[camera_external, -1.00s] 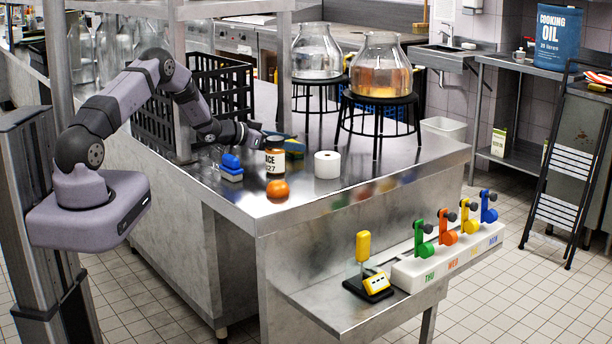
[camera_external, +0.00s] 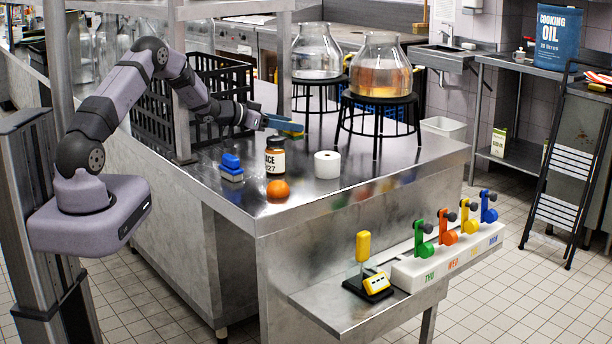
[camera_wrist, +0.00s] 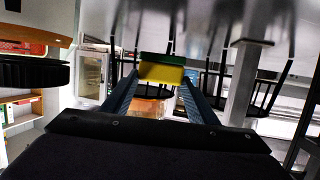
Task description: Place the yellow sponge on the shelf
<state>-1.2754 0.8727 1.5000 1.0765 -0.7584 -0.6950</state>
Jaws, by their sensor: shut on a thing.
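The yellow sponge (camera_wrist: 162,74) has a green layer and sits between the blue fingers of my gripper (camera_wrist: 159,82) in the wrist view. In the external view my gripper (camera_external: 286,126) is shut on the sponge (camera_external: 292,134), which is small and partly hidden by the fingers. It is held above the steel counter, left of the black stands. A metal shelf (camera_external: 232,7) runs above the counter at the upper left, carried by posts. I cannot tell whether this is the shelf of the task.
A black crate (camera_external: 152,112) stands behind my arm. Glass jars (camera_external: 381,70) sit on black stands (camera_external: 377,99). The counter's front right is clear.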

